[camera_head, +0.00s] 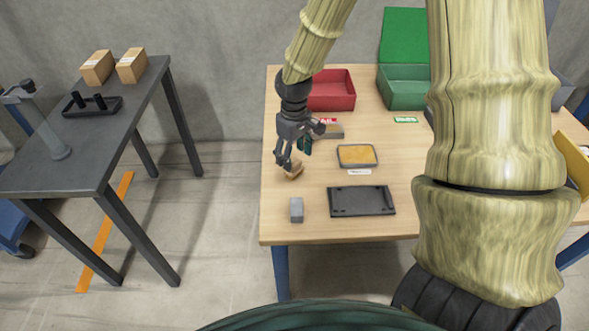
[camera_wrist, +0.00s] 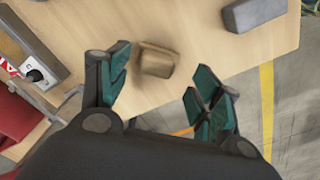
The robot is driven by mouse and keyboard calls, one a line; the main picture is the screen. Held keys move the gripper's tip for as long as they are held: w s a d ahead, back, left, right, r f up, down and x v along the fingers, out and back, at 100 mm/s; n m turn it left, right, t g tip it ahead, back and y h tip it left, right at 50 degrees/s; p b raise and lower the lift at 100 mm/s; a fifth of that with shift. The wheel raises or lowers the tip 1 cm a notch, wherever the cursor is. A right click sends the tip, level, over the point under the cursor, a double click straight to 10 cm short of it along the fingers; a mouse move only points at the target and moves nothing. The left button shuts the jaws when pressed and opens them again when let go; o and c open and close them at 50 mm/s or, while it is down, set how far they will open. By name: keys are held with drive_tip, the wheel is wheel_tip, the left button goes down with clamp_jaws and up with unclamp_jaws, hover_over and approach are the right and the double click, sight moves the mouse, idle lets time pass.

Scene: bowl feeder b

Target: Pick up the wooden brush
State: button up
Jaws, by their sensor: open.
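The wooden brush, as far as I can tell, is the small brown block (camera_head: 294,170) on the light wooden table (camera_head: 275,226), near its left edge. In the wrist view this block (camera_wrist: 156,60) lies between and just beyond the fingertips, showing a plain tan face; no bristles can be made out. My gripper (camera_head: 294,154) is open and empty above it, pointing down. The wrist view shows its teal-padded fingers (camera_wrist: 161,78) spread apart, one on each side of the block. The gripper partly hides the block in the head view.
A grey block (camera_head: 296,210) lies nearer the front edge. To the right are a black tray (camera_head: 361,201) and a shallow container with a yellow top (camera_head: 357,155). A red bin (camera_head: 335,91) and a green bin (camera_head: 403,90) stand behind. A dark table (camera_head: 60,125) is at left.

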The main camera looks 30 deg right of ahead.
sight(295, 162)
drive_tip(key=f, duration=0.4)
drive_tip(key=shift+w+d+b, duration=0.15)
drive_tip(key=shift+d+b, duration=0.05)
drive_tip(key=shift+b, duration=0.15)
drive_tip(key=c, duration=1.2)
wheel_tip(295, 162, up, 10)
drive_tip(key=shift+p, duration=0.95)
drive_tip(key=o, duration=0.5)
drive_tip(key=c, duration=0.3)
